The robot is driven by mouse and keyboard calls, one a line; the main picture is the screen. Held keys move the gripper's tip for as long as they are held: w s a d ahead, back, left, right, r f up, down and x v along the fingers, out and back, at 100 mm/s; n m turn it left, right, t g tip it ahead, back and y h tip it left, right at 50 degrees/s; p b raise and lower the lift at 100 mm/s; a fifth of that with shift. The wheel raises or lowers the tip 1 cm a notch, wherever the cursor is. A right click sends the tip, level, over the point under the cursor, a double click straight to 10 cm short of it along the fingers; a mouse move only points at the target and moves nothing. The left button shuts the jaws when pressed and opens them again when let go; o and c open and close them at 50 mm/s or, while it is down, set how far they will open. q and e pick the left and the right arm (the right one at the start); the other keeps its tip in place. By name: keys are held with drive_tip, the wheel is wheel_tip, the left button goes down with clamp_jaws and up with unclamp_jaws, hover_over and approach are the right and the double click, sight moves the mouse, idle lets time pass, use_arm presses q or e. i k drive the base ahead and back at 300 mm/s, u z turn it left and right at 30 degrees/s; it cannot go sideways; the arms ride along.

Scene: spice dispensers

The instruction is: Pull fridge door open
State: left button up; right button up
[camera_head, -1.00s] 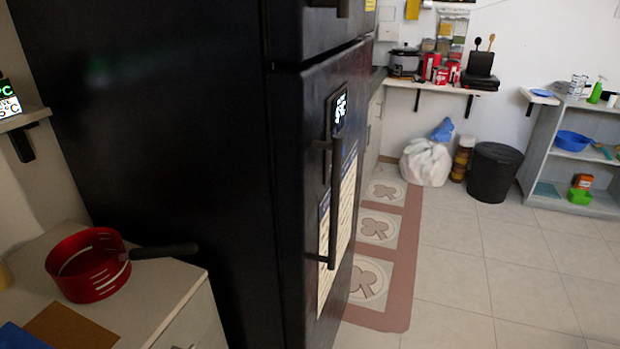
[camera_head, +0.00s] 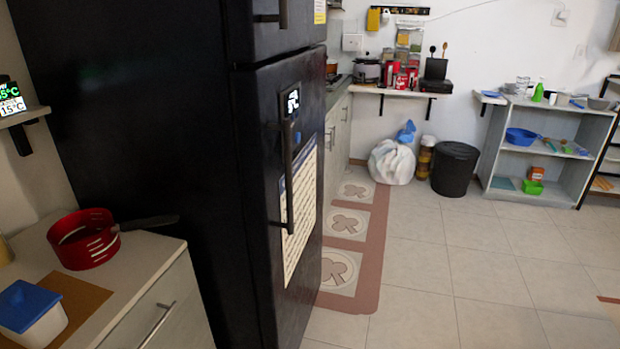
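The black fridge (camera_head: 150,120) stands at the left centre, its side towards me and its front facing right. Its lower fridge door (camera_head: 265,150) is shut, with a dark vertical handle (camera_head: 288,175), a small lit display and a paper sheet (camera_head: 298,215) on its front. The upper door (camera_head: 262,30) also looks shut, and only its lower part shows. Neither of my grippers is in view.
A counter (camera_head: 150,270) with a red pot (camera_head: 85,245) and a blue-lidded container (camera_head: 32,318) is at the lower left. A patterned mat (camera_head: 345,255) lies by the fridge. A black bin (camera_head: 455,170) and grey shelf (camera_head: 545,150) stand far back. Tiled floor at right is clear.

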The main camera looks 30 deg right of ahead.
sight(284, 314)
drive_tip(key=k, duration=0.9)
drive_tip(key=z, duration=1.3)
drive_tip(key=i, duration=1)
